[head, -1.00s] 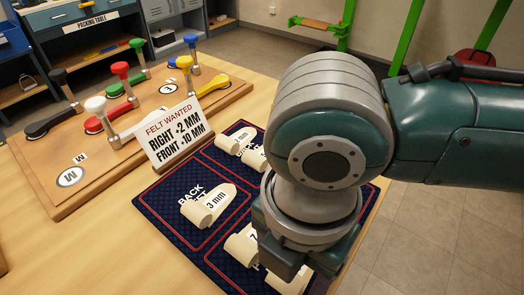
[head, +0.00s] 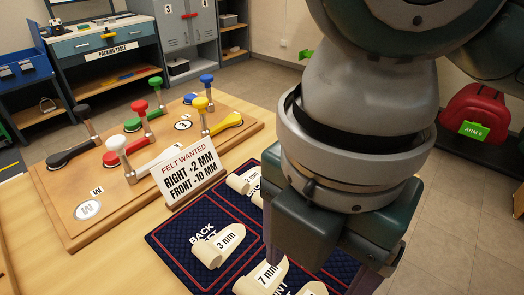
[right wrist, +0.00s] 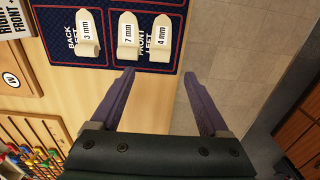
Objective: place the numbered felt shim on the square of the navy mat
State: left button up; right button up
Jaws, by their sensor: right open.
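The navy mat (head: 178,250) has red-lined squares and lies on the wooden table. The cream 3 mm felt shim (head: 217,246) rests on the back left square. The 7 mm shim (head: 262,277) lies in front of it. In the right wrist view, the 7 mm shim (right wrist: 128,36) and the 4 mm shim (right wrist: 160,40) lie side by side on the front left square. A 2 mm shim (head: 240,182) and another, partly hidden shim lie at the mat's far side. My right gripper (right wrist: 158,76) is open and empty, apart from the shims. My left gripper is out of view.
My right arm hides the mat's right part. Bare floor (right wrist: 190,120) shows beyond the table edge.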

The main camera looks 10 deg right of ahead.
jog(key=s+a+m+t+y, duration=0.25)
jog(key=a+m+y, duration=0.2)
jog(key=m, duration=0.45)
jog(key=s+d+f+m+h, duration=0.2)
jog(key=d+m, duration=0.5)
jog(key=s+d+f+m+t+h, duration=0.1)
jog(key=s+d+f+m+h, duration=0.1)
jog(key=d+m, duration=0.5)
jog(key=shift+s+d+m, duration=0.3)
jog(key=shift+s+d, duration=0.25)
jog(key=shift+s, duration=0.25)
jog(key=shift+r, duration=0.15)
notch_tip(320, 180, up, 43)
jog(key=p, duration=4.3)
